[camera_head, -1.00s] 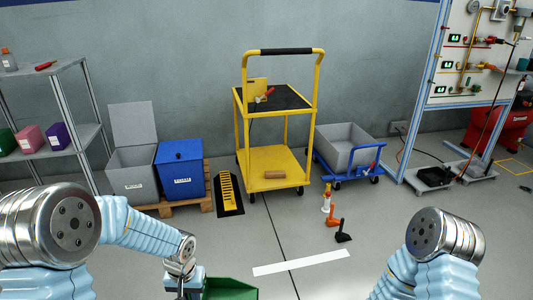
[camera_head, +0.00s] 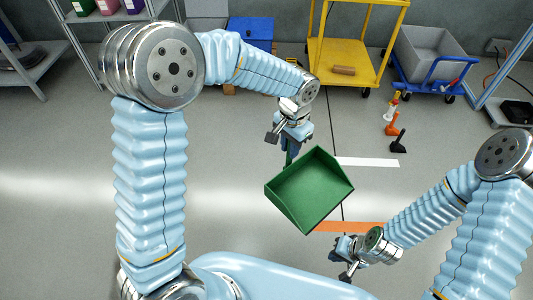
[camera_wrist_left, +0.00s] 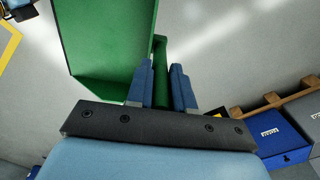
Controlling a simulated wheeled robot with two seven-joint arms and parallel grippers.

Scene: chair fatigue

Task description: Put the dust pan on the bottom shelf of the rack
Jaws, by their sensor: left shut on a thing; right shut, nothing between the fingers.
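The green dust pan (camera_head: 310,190) hangs in the air in front of me, its open tray facing up toward my head. My left gripper (camera_head: 290,146) is shut on its handle. In the left wrist view the green handle (camera_wrist_left: 160,65) sits between the blue fingers (camera_wrist_left: 163,88), with the pan's tray (camera_wrist_left: 105,40) beside it at the upper left. My right gripper (camera_head: 348,262) is shut and empty, low and to the right of the pan. The grey metal rack stands at the upper left, with its bottom shelf (camera_head: 45,57) partly in view.
A dark round object (camera_head: 12,58) lies on the rack's bottom shelf. A blue bin (camera_head: 250,32), a yellow cart (camera_head: 342,55) and a blue trolley (camera_head: 440,80) stand along the back. Small orange and black items (camera_head: 393,125) stand on the floor. Floor between is clear.

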